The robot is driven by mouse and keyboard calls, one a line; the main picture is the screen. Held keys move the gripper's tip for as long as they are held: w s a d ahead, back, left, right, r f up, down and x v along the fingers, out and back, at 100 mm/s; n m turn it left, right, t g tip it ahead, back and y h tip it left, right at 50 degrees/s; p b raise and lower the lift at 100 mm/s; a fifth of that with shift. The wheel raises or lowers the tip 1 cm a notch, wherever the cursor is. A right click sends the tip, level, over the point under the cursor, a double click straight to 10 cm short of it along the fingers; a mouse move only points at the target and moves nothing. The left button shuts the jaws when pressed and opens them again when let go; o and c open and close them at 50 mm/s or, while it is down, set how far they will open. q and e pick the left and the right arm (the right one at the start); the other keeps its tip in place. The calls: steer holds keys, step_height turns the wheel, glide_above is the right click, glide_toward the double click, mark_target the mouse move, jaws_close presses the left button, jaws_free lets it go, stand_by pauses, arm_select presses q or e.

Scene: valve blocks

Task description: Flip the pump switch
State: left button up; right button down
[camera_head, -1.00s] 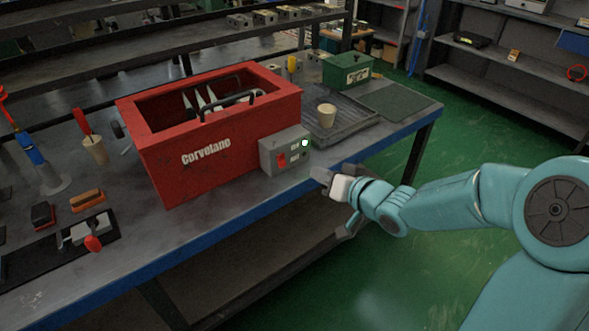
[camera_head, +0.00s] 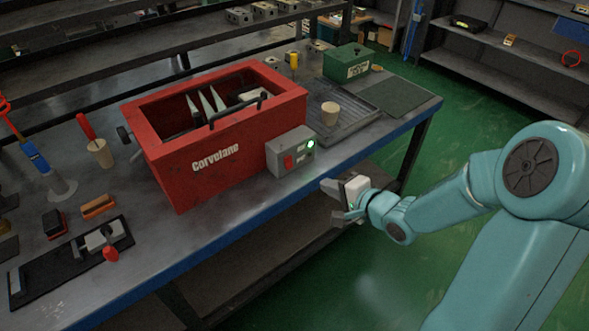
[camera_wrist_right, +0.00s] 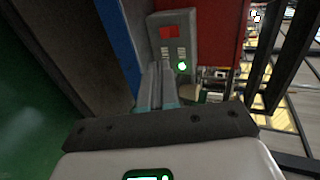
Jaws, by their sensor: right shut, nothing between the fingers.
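The pump's control box (camera_head: 278,158) is a small grey box on the bench, against the front of the red Corvelane tank (camera_head: 178,170). It has a red switch (camera_head: 288,161) and a lit green light (camera_head: 310,143). The box also shows in the right wrist view (camera_wrist_right: 185,44), with its red switch (camera_wrist_right: 170,31) and green light (camera_wrist_right: 182,66). My right gripper (camera_head: 329,186) is shut and empty, in front of the bench edge, below and right of the box, apart from it. Its closed fingers (camera_wrist_right: 157,88) point toward the box in the wrist view. My left gripper is not in view.
A drain tray (camera_head: 350,122) with a tan cup (camera_head: 330,112) lies right of the tank. A green box (camera_head: 346,64) stands behind it. A black mat (camera_head: 50,285) with a clamp-like tool lies at the bench's left. The floor (camera_head: 400,270) before the bench is clear.

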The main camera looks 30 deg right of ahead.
mark_target(290, 168)
steer(key=x, duration=1.4)
steer(key=f+t+b, duration=0.1)
steer(key=b, duration=0.2)
steer(key=shift+w+f+b, duration=0.2)
steer(key=shift+f+b, duration=0.05)
steer(key=shift+b, duration=0.15)
steer(key=shift+r+p, duration=0.55)
steer(key=shift+r, duration=0.15)
